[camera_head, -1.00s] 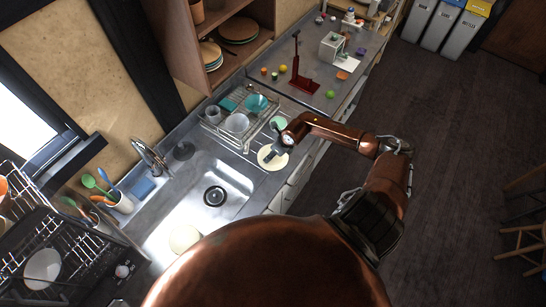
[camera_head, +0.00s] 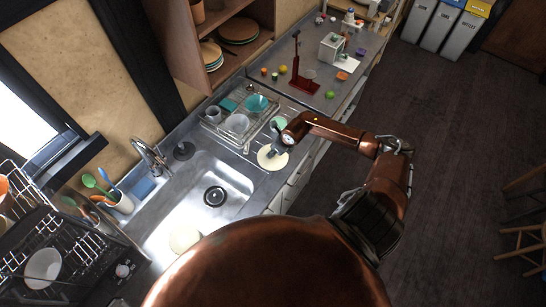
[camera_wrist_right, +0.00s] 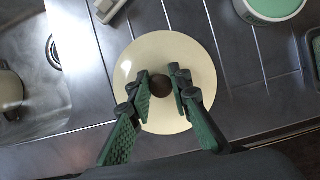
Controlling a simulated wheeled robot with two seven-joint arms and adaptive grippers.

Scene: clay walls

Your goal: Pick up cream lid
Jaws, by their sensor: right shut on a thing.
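The cream lid (camera_head: 267,161) is a pale round disc on the metal counter to the right of the sink. In the right wrist view the lid (camera_wrist_right: 190,55) lies flat below my gripper, with a small dark knob (camera_wrist_right: 160,86) at its middle. My right gripper (camera_wrist_right: 162,88) has its two green-padded fingers on either side of the knob, shut on it. In the head view my right gripper (camera_head: 277,149) is over the lid and partly hides it. I cannot tell whether the lid is clear of the counter. My left gripper is not in view.
A wire dish rack (camera_head: 238,118) with bowls stands behind the lid. A green bowl (camera_wrist_right: 272,6) is close to the lid's right in the wrist view. The sink (camera_head: 228,180) is to the left. A red stand (camera_head: 299,82) is farther along the counter.

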